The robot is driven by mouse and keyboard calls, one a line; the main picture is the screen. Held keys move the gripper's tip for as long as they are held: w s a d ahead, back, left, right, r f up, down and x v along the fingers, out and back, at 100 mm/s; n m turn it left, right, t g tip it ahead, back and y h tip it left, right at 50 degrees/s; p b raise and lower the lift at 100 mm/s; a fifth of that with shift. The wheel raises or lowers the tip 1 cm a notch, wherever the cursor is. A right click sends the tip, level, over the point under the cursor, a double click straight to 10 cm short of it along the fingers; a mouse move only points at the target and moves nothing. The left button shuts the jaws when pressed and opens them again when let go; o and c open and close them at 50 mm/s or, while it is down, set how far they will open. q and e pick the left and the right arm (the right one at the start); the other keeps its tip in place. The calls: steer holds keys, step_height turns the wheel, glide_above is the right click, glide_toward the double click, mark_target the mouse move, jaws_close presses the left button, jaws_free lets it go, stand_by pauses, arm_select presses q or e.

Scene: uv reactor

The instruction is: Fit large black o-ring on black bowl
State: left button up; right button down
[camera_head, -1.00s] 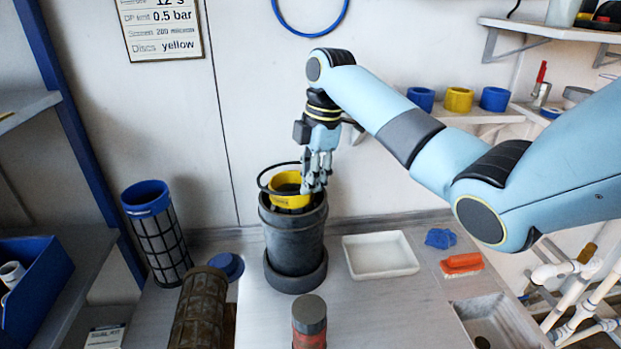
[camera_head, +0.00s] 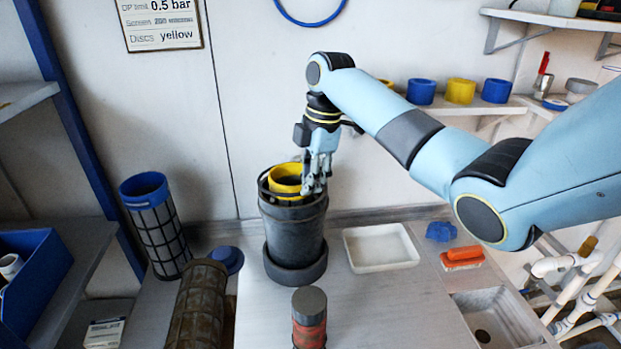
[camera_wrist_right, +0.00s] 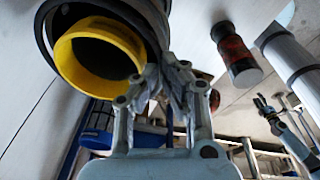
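The black bowl (camera_head: 293,228) stands upright on the bench as a dark, deep housing with a wide foot. A yellow ring-shaped disc (camera_head: 285,172) sticks up from its mouth. The large black o-ring (camera_head: 262,182) lies around the yellow disc at the bowl's rim; dark on dark, its exact seating is hard to tell. My right gripper (camera_head: 315,190) is at the right side of the rim, its fingers together on the o-ring. In the right wrist view the fingers (camera_wrist_right: 172,85) are close together beside the rim and yellow disc (camera_wrist_right: 98,60).
A white tray (camera_head: 349,252), blue cap (camera_head: 441,231) and orange brush (camera_head: 463,256) lie to the right, before a sink (camera_head: 465,307). A blue-topped mesh screen (camera_head: 160,238), brown screen (camera_head: 196,310) and blue knob (camera_head: 228,258) stand left. A grey-and-red cylinder (camera_head: 309,305) stands in front.

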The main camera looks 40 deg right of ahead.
steer(key=shift+f+b, duration=0.4)
steer(key=shift+f, duration=0.6)
steer(key=c, duration=2)
jaws_free()
steer(key=o, duration=0.6)
steer(key=shift+r, duration=0.1)
step_height(320, 180, up, 12)
steer(key=d, duration=0.1)
steer(key=shift+s+d, duration=0.35)
steer(key=shift+s, duration=0.1)
steer(key=shift+f, duration=0.2)
